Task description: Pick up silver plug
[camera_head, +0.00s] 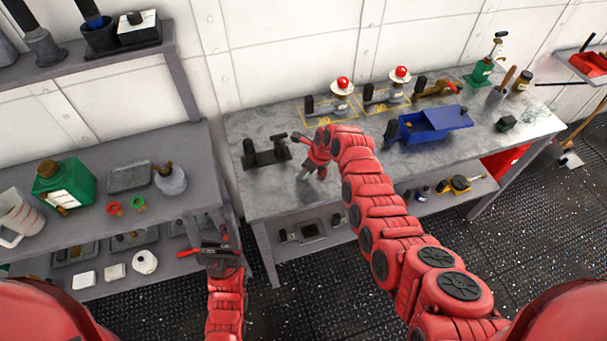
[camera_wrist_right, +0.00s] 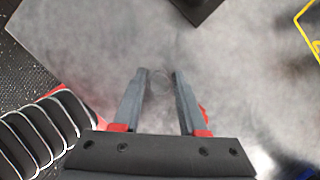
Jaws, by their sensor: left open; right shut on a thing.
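My right gripper (camera_head: 306,172) is over the left part of the grey workbench, near its front edge. In the right wrist view its fingers (camera_wrist_right: 160,82) stand a small gap apart, shut on a small round grey thing (camera_wrist_right: 160,79) between the tips. This fits the silver plug, but its outline is faint against the grey top and its lower part cannot be made out. In the head view the plug cannot be told apart from the gripper. My left gripper (camera_head: 216,246) is open and empty, low in front of the left shelf.
A black stand (camera_head: 266,155) is on the workbench (camera_head: 262,196), left of my right gripper. A blue box (camera_head: 425,127) is to the right. Red-topped fittings (camera_head: 342,88) stand in yellow outlines at the back. The left shelf holds a green jug (camera_head: 65,185) and a tray (camera_head: 129,177).

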